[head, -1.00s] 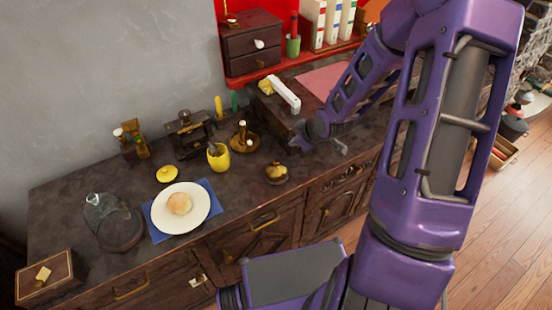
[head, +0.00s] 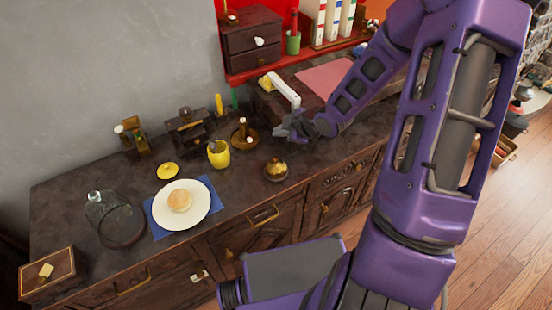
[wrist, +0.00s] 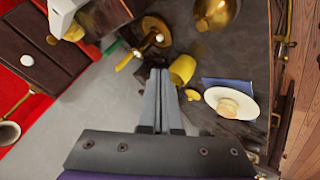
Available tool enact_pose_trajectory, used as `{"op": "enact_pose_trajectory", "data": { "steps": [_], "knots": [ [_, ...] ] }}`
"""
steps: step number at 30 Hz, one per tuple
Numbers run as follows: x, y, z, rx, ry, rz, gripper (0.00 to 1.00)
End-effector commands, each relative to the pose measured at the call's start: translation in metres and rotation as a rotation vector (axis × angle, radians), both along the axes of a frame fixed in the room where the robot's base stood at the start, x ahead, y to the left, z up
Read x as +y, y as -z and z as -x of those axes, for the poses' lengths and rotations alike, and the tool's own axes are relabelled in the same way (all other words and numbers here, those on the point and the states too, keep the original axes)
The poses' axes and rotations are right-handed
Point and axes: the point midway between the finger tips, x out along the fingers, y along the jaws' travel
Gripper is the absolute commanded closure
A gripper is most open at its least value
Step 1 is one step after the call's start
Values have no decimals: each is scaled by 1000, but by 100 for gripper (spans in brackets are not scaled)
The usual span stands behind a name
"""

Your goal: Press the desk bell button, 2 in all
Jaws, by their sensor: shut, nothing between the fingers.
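The desk bell (head: 276,169), a small brass dome on a dark round base, stands on the dark counter near its front edge. Its brass dome (wrist: 217,12) also shows at the top of the wrist view, partly cut off by the frame. My gripper (head: 278,132) is shut and empty. It is above the counter, behind the bell in the head view and apart from it. In the wrist view my shut fingers (wrist: 159,72) point up the picture, with the bell off to their upper right.
A round brown stand (head: 246,139) and a yellow cup (head: 218,154) are left of my gripper. A white plate (head: 163,212) with a bun, a glass dome (head: 118,224) and a wooden box (head: 47,272) stand further left. A raised ledge with a white bar (head: 284,90) is behind.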

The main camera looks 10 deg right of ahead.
Motion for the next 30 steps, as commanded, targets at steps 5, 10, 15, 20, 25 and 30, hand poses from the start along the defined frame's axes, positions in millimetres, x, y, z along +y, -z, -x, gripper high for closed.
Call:
{"op": "enact_pose_trajectory", "data": {
  "steps": [5, 10, 15, 20, 25, 30],
  "knots": [
    [0, 20, 0, 2, 1, -1, 100],
    [0, 46, 0, 0, 1, -1, 100],
    [0, 70, 0, 1, 2, 0, 100],
    [0, 83, 0, 1, 1, 0, 100],
    [0, 84, 0, 1, 1, 0, 100],
    [0, 83, 0, 1, 1, 0, 100]
  ]
}}
